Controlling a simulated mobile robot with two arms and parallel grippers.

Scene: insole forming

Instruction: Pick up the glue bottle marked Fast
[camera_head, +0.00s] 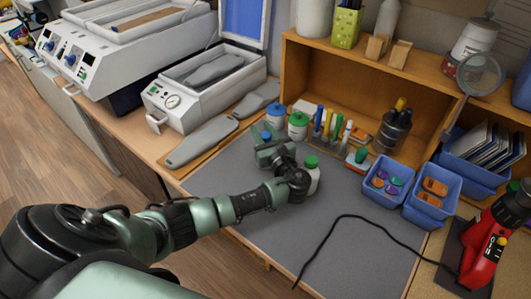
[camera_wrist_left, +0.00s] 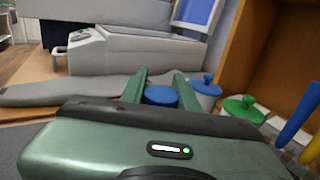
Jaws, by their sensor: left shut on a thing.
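My left gripper (camera_head: 265,137) is over the grey mat and shut on a blue-capped bottle (camera_head: 266,134). In the left wrist view the blue cap (camera_wrist_left: 161,96) sits between the two green fingers (camera_wrist_left: 160,90); the gripper hides the bottle's body. A green-capped bottle (camera_head: 312,174) stands on the mat just right of my left wrist, partly hidden by it. No marking can be read on either bottle, so I cannot tell which is Fast. My right gripper is not in view.
A blue-lidded jar (camera_head: 275,116) and a green-lidded jar (camera_head: 298,124) stand behind the gripper. Pens, blue bins (camera_head: 388,186) and a wooden shelf (camera_head: 350,75) lie right and behind. Grey insoles (camera_head: 203,141) lie left. A black cable (camera_head: 370,217) crosses the otherwise bare front mat.

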